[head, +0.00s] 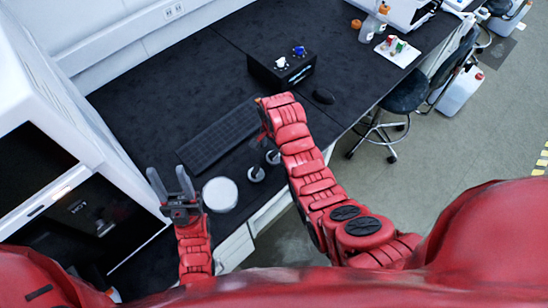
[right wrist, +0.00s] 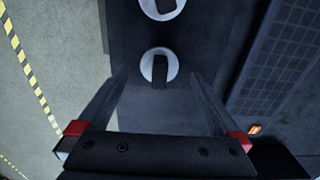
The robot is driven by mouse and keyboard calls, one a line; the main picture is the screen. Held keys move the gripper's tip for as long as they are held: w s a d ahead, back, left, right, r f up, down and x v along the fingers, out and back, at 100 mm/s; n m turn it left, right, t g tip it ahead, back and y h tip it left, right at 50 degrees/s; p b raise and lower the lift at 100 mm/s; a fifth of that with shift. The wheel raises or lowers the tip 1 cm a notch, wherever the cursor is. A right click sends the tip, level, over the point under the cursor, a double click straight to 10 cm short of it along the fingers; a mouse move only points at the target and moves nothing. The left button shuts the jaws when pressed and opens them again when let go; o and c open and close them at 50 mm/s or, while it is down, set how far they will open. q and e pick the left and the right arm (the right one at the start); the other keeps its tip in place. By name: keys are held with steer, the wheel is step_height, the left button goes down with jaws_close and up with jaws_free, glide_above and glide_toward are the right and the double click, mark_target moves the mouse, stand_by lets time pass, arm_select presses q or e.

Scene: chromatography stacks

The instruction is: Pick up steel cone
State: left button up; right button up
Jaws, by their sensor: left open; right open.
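Two small round pieces with pale bases and dark upright middles stand on the dark bench, one nearer (head: 256,174) and one farther (head: 273,157). I cannot tell for sure which is the steel cone. In the right wrist view one piece (right wrist: 159,66) shows between the fingertips and the other (right wrist: 161,8) is cut by the top edge. My right gripper (right wrist: 158,80) is open and empty above the bench; it is partly hidden by its own arm in the head view (head: 262,135). My left gripper (head: 171,182) is open and empty, left of a white round disc (head: 220,195).
A black keyboard (head: 218,138) lies behind the pieces. A black box (head: 281,71) with a white and a blue item on top stands farther back, with a mouse (head: 323,96) beside it. A white cabinet (head: 45,130) stands at left. The back-left bench is clear.

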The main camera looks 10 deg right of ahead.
mark_target(274, 152)
steer(key=shift+d+f+p, duration=0.1)
steer(key=shift+f+p, duration=0.45)
steer(key=shift+f, duration=1.05)
steer(key=c, duration=1.6)
